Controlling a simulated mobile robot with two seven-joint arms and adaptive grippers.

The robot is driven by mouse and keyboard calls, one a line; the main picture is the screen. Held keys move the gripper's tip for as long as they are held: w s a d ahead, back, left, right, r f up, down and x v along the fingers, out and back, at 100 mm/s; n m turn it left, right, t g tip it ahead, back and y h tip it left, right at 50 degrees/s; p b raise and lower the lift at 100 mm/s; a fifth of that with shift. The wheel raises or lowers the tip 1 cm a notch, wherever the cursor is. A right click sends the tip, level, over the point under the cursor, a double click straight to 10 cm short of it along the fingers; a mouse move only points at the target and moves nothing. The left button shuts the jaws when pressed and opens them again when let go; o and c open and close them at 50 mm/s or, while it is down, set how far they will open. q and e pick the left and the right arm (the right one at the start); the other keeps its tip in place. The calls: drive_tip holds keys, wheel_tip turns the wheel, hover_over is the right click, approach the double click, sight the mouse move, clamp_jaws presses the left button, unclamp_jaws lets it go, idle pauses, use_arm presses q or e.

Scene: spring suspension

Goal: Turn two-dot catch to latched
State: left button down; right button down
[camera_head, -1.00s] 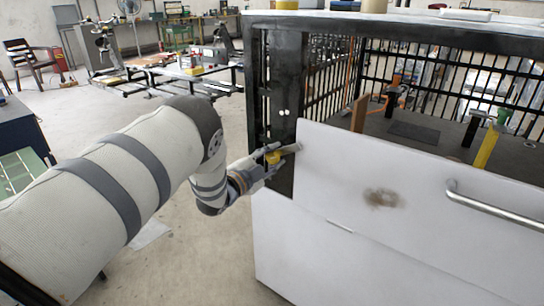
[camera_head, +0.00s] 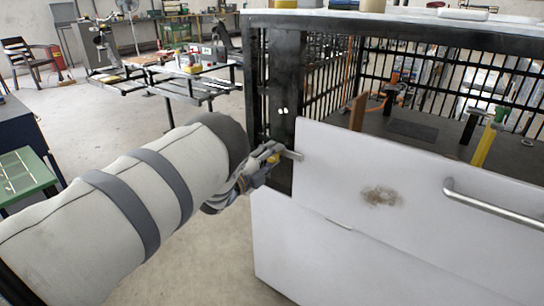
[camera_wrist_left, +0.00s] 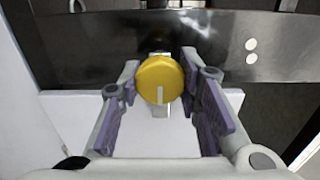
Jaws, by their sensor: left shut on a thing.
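The two-dot catch has a yellow round knob and a grey bar (camera_head: 292,155). It is on the dark post (camera_head: 285,72) of the cage, below two white dots (camera_head: 283,110). The bar points right, tilts slightly down and overlaps the upper left edge of the white panel (camera_head: 420,180). My left gripper (camera_head: 266,161) is shut on the catch. In the left wrist view the yellow knob (camera_wrist_left: 158,80), with a white mark, is between the fingers (camera_wrist_left: 163,84), and the two dots (camera_wrist_left: 251,51) are at upper right. Finger contact is hard to see. My right gripper is not in view.
A curved metal handle (camera_head: 490,207) is on the panel at right. A lower white panel (camera_head: 320,255) lies below it. The cage's barred sides and top stand close behind the catch. Low work tables (camera_head: 180,82) are farther back. The floor left of the cage is clear.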

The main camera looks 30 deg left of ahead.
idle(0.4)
use_arm(q)
drive_tip(key=c, duration=1.1)
unclamp_jaws()
drive_tip(key=shift+s, duration=0.1)
drive_tip(key=s, duration=0.8)
drive_tip(key=s+a, duration=0.1)
drive_tip(key=s, duration=0.3)
